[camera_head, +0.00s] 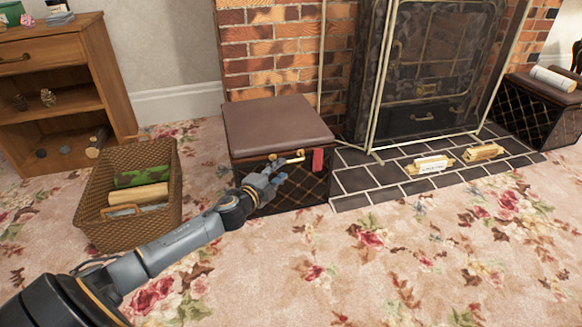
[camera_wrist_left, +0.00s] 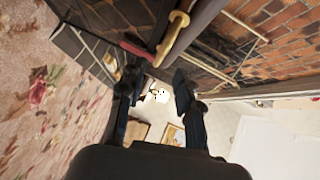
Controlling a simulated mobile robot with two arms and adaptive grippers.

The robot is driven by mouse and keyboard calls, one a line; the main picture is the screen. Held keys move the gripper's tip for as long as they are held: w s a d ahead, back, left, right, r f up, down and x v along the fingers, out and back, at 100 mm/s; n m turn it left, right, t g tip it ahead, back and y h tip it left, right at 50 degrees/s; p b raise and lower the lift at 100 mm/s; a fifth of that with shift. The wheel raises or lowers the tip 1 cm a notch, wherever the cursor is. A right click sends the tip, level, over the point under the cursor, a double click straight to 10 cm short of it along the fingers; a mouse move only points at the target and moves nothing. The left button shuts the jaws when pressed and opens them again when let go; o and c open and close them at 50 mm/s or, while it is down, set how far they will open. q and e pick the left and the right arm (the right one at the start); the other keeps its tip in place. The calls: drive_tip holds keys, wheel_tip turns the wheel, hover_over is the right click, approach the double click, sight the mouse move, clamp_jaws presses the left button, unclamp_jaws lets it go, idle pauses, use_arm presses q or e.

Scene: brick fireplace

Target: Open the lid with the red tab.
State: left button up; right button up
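The brown padded lid (camera_head: 277,122) lies flat on the dark lattice-sided box (camera_head: 305,190) left of the hearth. A red tab (camera_head: 318,160) hangs at its front right, beside a brass handle (camera_head: 290,158). The wrist view shows the red tab (camera_wrist_left: 137,50), the brass handle (camera_wrist_left: 172,38) and the lid edge (camera_wrist_left: 196,30) beyond the fingers. My left gripper (camera_head: 272,178) is in front of the box, just below the handle. Its fingers (camera_wrist_left: 157,82) are apart, with nothing seen between them. My right gripper is not in view.
A wicker basket (camera_head: 91,219) with logs stands left of the box, by a wooden shelf (camera_head: 53,53). The fireplace (camera_head: 430,70) and dark tiled hearth (camera_head: 365,184) are to the right. A second lattice box (camera_head: 532,118) stands at far right. Front carpet is clear.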

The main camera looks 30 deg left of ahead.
sight(291, 161)
use_arm(q)
drive_tip(key=shift+w+a+f+b, duration=0.15)
drive_tip(key=shift+w+b, duration=0.4)
drive_tip(key=shift+w, duration=0.65)
drive_tip(key=shift+w+a+f+b, duration=0.15)
drive_tip(key=shift+w+b, duration=0.35)
drive_tip(key=shift+w, duration=0.7)
drive_tip(key=shift+w+f+b, duration=0.25)
drive_tip(key=shift+w+b, duration=0.3)
drive_tip(key=shift+w, duration=0.65)
clamp_jaws()
